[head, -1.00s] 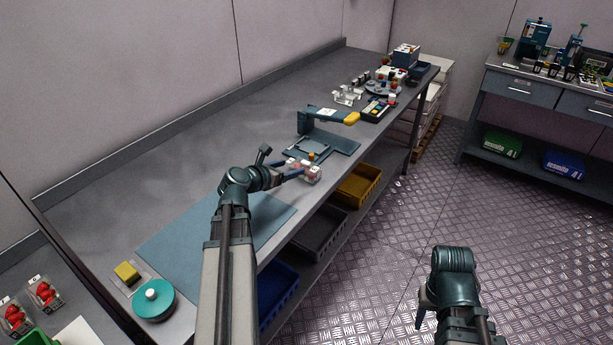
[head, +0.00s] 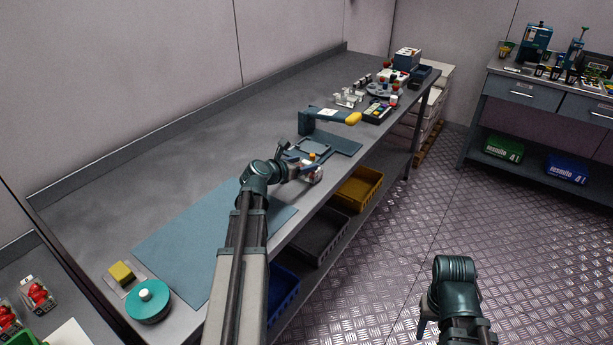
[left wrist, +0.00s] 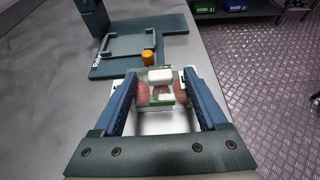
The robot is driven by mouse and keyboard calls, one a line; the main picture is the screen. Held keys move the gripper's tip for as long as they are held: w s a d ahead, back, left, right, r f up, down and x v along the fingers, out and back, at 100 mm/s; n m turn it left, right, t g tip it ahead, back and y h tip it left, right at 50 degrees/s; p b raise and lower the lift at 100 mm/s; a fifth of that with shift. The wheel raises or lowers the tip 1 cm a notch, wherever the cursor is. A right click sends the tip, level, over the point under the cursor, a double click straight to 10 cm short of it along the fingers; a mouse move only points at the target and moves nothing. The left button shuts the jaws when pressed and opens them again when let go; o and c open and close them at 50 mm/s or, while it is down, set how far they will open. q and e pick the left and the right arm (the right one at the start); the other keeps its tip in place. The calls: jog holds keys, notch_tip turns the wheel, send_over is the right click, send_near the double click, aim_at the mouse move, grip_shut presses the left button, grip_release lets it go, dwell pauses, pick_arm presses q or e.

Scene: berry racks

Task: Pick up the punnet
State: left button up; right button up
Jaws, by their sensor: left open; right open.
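The punnet (head: 314,175) is a small clear box with red berries at the front edge of the grey bench, partly hidden by my left gripper (head: 301,167) in the head view. In the left wrist view the punnet (left wrist: 161,92) lies between the two blue fingers, with a white piece over its middle and red berries to either side. My left gripper is open, one finger on each side of the punnet; I cannot tell whether they touch it. My right gripper (head: 424,318) is open and empty above the floor, away from the bench.
A blue mat (head: 180,245), a teal round pot (head: 148,302) and a yellow sponge (head: 121,272) lie on the near bench. Bins (head: 358,188) sit on the shelf below. Other berry punnets (head: 37,296) stand at lower left.

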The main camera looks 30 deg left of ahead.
pick_arm(q)
jog(key=shift+c, duration=0.3)
grip_shut()
jog(key=shift+r, duration=0.2)
pick_arm(e)
jog(key=shift+r, duration=0.2)
